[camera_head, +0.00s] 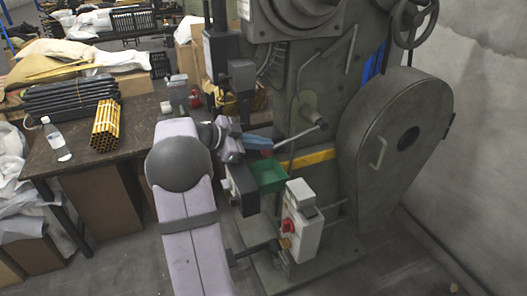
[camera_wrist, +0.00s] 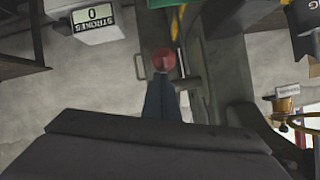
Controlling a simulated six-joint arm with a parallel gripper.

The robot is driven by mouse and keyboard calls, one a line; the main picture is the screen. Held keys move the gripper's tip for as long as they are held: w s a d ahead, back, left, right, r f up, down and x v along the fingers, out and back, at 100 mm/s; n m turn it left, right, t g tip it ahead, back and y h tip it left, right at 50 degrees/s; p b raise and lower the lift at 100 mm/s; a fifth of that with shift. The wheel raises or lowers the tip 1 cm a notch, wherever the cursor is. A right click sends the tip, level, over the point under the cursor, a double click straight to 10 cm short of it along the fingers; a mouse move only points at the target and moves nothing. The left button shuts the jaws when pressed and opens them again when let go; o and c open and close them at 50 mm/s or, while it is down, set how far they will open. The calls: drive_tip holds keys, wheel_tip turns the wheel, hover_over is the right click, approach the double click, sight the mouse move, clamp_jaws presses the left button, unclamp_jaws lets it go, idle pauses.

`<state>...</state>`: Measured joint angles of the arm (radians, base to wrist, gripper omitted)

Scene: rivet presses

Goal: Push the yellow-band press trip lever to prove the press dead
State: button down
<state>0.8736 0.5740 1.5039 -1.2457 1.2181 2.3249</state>
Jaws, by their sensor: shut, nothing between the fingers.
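The yellow-band press (camera_head: 318,157) is a large grey-green machine with a yellow stripe, right of my arm in the head view. In the wrist view a round red knob (camera_wrist: 164,59), seemingly the trip lever's end, is straight ahead of my fingertips. My gripper (camera_wrist: 160,78) is shut and empty, its blue fingers together, and the tips meet the knob's lower edge in the picture. I cannot tell whether they touch it. In the head view my gripper (camera_head: 268,146) is beside the press front, above a green bin (camera_head: 268,176); the knob is mostly hidden there.
A stroke counter (camera_wrist: 95,18) reads 0 in the wrist view. A white control box (camera_head: 303,230) with a red button stands below the bin. A large side guard (camera_head: 395,130) is at the right. A bench (camera_head: 100,150) with a bottle, dark bars and yellow tubes is at the left.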

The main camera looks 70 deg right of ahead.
sight(266, 153)
drive_tip(key=shift+f+g+h+b, duration=0.45)
drive_tip(key=shift+f+b, duration=1.2)
drive_tip(key=shift+b, duration=1.8)
drive_tip(key=shift+f+b, duration=0.1)
drive_tip(key=shift+b, duration=0.45)
drive_tip(key=shift+s, duration=0.1)
drive_tip(key=w+a+r+b, duration=0.2)
drive_tip(key=w+a+r, duration=0.2)
drive_tip(key=a+r, duration=0.3)
drive_tip(key=shift+w+a+r, duration=0.35)
drive_tip(key=shift+w+r, duration=0.05)
drive_tip(key=shift+r, duration=0.3)
drive_tip(key=shift+h, duration=0.25)
drive_tip(key=shift+n, duration=0.3)
